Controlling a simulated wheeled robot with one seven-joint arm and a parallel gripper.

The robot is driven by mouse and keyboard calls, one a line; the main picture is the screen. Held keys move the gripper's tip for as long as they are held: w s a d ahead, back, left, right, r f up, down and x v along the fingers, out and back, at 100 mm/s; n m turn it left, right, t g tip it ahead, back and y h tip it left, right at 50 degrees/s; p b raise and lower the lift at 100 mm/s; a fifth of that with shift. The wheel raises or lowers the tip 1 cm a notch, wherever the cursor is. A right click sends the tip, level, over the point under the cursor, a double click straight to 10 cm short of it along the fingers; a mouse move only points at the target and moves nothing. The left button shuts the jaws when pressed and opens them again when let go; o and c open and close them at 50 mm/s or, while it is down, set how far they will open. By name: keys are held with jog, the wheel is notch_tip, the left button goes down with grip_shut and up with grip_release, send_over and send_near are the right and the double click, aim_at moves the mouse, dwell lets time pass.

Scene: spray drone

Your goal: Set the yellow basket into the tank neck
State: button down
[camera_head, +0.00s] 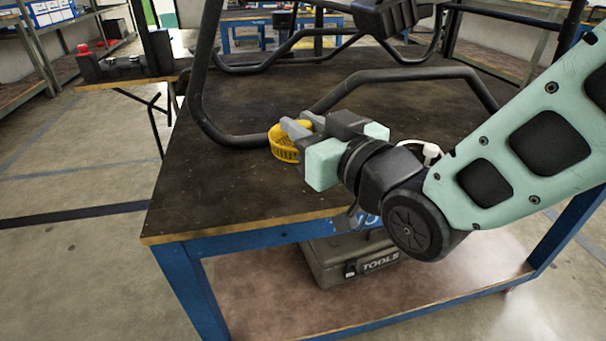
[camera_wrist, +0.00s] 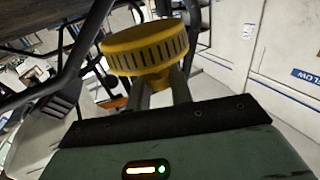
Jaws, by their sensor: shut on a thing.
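The yellow basket (camera_head: 284,143) is round with slotted sides. My gripper (camera_head: 297,128) is shut on it and holds it over the left part of the dark table, near the black tube frame. In the wrist view the basket (camera_wrist: 146,50) sits at the ends of my gripper's two fingers (camera_wrist: 160,90), its slotted wall facing the camera. In the head view my gripper hides part of the basket. I cannot make out the tank neck for sure in either view. A white ring-like part (camera_head: 425,152) shows partly behind my arm.
The dark-topped table (camera_head: 220,190) has blue legs and a bare front left area. Black bent tubes (camera_head: 203,100) of a frame rise close to the basket. A grey tool box (camera_head: 345,262) is under the table. A smaller table with red-topped parts (camera_head: 84,50) stands at the left.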

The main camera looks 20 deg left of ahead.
notch_tip(320, 180, down, 7)
jog(key=shift+r+b, duration=0.15)
jog(key=shift+b, duration=1.1)
jog(key=c, duration=1.2)
grip_release()
jog(key=shift+c, duration=0.2)
jog(key=shift+f, duration=0.25)
